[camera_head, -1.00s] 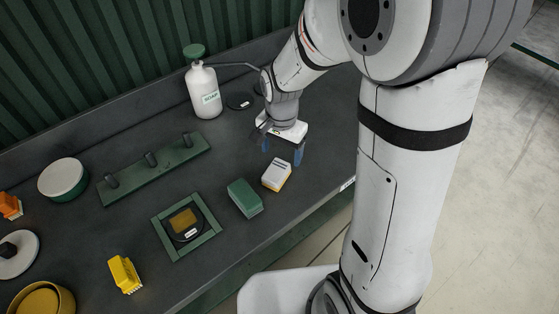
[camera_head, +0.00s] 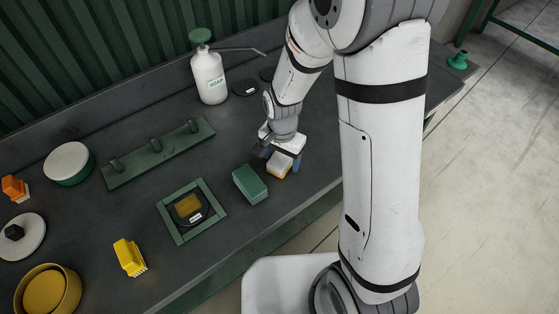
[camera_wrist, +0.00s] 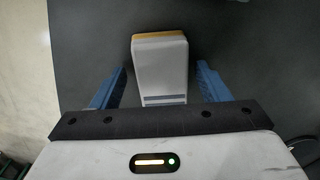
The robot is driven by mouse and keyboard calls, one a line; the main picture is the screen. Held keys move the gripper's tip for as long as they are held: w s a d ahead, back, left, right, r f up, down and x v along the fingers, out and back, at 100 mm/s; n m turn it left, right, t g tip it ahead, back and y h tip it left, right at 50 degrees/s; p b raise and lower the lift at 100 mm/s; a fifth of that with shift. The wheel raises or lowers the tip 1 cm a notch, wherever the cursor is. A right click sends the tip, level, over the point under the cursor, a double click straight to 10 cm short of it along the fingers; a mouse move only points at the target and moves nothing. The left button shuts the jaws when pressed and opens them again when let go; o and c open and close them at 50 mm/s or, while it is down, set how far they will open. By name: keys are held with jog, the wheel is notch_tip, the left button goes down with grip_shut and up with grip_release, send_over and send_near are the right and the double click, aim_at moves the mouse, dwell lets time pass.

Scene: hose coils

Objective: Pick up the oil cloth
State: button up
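A small block (camera_head: 277,172) with a white top and an orange-yellow lower part lies near the front edge of the bench. No view shows a readable name on it, so I cannot tell for sure that it is the oil cloth. My gripper (camera_head: 280,160) points down over this block and partly hides it. In the wrist view the block (camera_wrist: 160,68) lies between the two blue fingers of my gripper (camera_wrist: 161,78), with a gap on each side. The gripper is open and holds nothing.
A green block (camera_head: 250,184) lies just left of the gripper. A green frame (camera_head: 172,226) holds a dark disc with a mustard patch. A pegged green rack (camera_head: 160,153), a soap bottle (camera_head: 209,78), a yellow brush (camera_head: 129,257) and a yellow bowl (camera_head: 48,290) stand farther off.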

aim_at(282, 157)
jog(key=c, duration=1)
jog(key=shift+r, duration=0.1)
notch_tip(282, 157, up, 10)
jog(key=shift+f, duration=0.1)
jog(key=o, duration=0.5)
jog(key=c, duration=0.3)
